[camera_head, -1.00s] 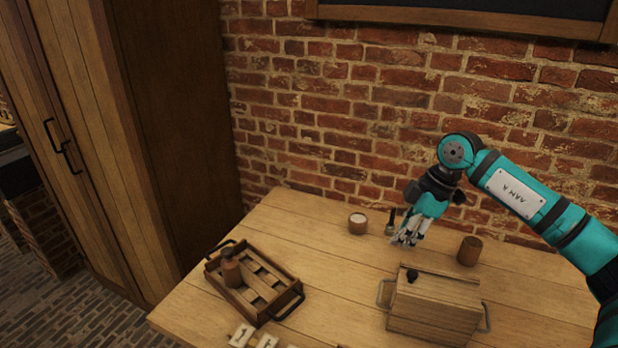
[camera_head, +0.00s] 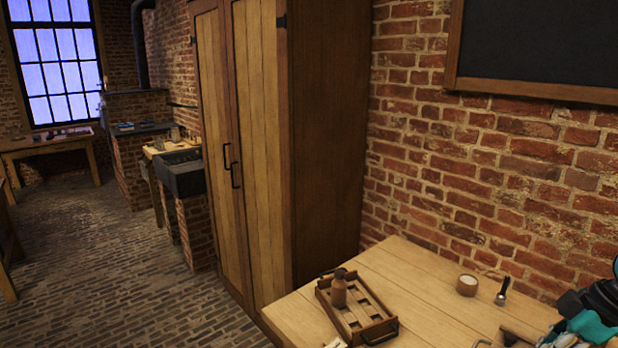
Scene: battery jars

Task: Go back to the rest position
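My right gripper (camera_head: 570,338) is at the lower right edge of the head view, above the wooden table (camera_head: 414,268). It is partly cut off by the frame, and its fingers are too little shown to tell their state. My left gripper does not show. A wooden crate (camera_head: 388,331) with dark handles stands on the table, with a brown jar (camera_head: 338,289) inside it at the left.
A small cup with pale contents (camera_head: 467,287) and a dark-handled tool (camera_head: 502,292) stand toward the table's back. A tall wooden cabinet (camera_head: 262,150) stands left of the table. The brick floor (camera_head: 110,270) further left is open.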

